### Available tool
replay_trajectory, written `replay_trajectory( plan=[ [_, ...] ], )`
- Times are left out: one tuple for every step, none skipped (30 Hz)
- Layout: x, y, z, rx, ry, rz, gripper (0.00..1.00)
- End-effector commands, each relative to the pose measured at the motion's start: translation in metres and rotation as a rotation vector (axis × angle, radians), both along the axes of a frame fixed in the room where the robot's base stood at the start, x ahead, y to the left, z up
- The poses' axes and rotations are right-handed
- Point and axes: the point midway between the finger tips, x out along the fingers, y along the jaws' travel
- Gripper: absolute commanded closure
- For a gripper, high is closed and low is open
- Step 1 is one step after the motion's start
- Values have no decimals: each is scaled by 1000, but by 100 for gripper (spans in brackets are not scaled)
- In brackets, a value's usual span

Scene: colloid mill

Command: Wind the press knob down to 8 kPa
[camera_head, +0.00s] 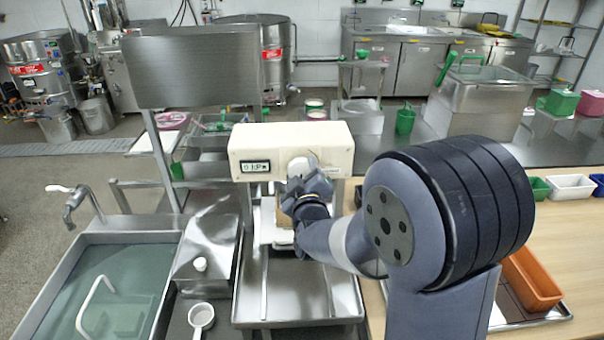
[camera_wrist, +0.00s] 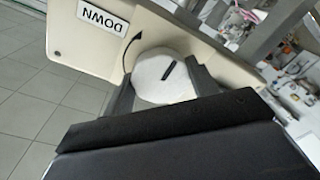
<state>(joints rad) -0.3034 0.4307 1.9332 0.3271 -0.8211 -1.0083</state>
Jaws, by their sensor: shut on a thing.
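The press head is a cream box (camera_head: 285,143) in the middle of the head view. Its small display (camera_head: 256,167) starts with a 0; the rest is too blurred to read surely. The round white knob (camera_head: 299,164) is on the box's front, right of the display. My gripper (camera_head: 306,183) reaches it from the front right and partly covers it. In the wrist view the knob (camera_wrist: 164,77) has a short dark mark on its face, and my gripper (camera_wrist: 163,90) is shut on it, one finger each side. A "DOWN" label (camera_wrist: 101,18) and a curved arrow (camera_wrist: 130,49) are beside it.
A steel tray (camera_head: 296,312) is below the press, with a partly hidden block and plate above it. A water-filled sink (camera_head: 125,285) with a tap is at left. A wooden table (camera_head: 575,240) with an orange bin (camera_head: 531,278) is at right.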

Motion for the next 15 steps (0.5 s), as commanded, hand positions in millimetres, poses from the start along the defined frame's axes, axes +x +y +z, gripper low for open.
replay_trajectory(
  plan=[
    [0,0,-1,6,0,0,67],
    [0,0,-1,10,0,1,67],
    [0,0,-2,19,1,1,67],
    [0,0,-2,26,0,1,67],
    [0,0,-3,36,0,1,67],
    [0,0,-3,52,0,1,67],
    [0,0,-4,65,-1,1,67],
    [0,0,-4,80,-2,1,67],
    [0,0,-4,104,-2,1,67],
    [0,1,-5,122,-2,1,67],
    [0,1,-5,144,-2,1,67],
    [0,1,-6,174,-3,1,67],
    [0,1,-6,199,-2,1,67],
    [0,0,-7,225,-2,1,67],
    [0,1,-7,259,-3,1,67]
  ],
)
